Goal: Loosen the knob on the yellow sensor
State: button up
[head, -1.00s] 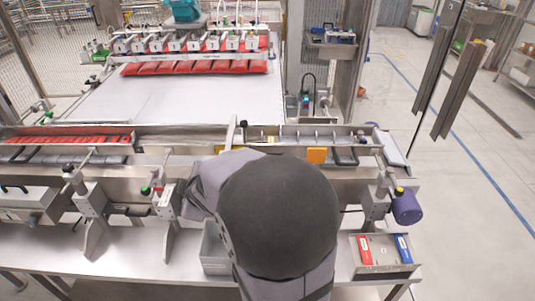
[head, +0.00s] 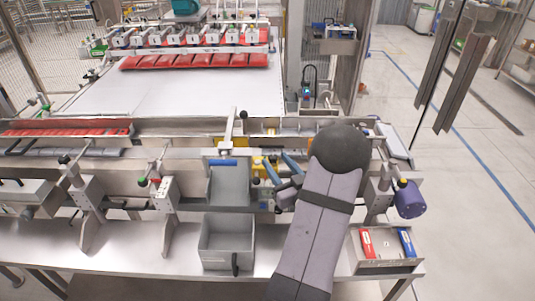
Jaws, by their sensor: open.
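A yellow part (head: 258,168), which looks like the sensor, sits on the machine's front rail near the middle. It is partly covered, and its knob cannot be made out clearly. A small dark round piece (head: 255,182) shows just below it, and I cannot tell whether that is the knob. My gripper (head: 276,159) is just right of the yellow part. Whether a finger touches the sensor cannot be told. My arm covers the rail to the right.
A grey bin (head: 212,238) stands on the front bench below a grey chute (head: 230,186). A metal tray (head: 381,263) with red and blue items is at the right. Clamp posts with black knobs, such as the left one (head: 89,199), line the front. A purple cylinder (head: 409,200) sticks out at right.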

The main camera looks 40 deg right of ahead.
jog(key=shift+w+d+p, duration=0.2)
jog(key=shift+w+p, duration=0.2)
jog(key=shift+w, duration=0.25)
jog(key=shift+p+x, duration=0.95)
jog(key=shift+x, duration=2)
jog(key=shift+d, duration=0.1)
jog(key=c, duration=1.1)
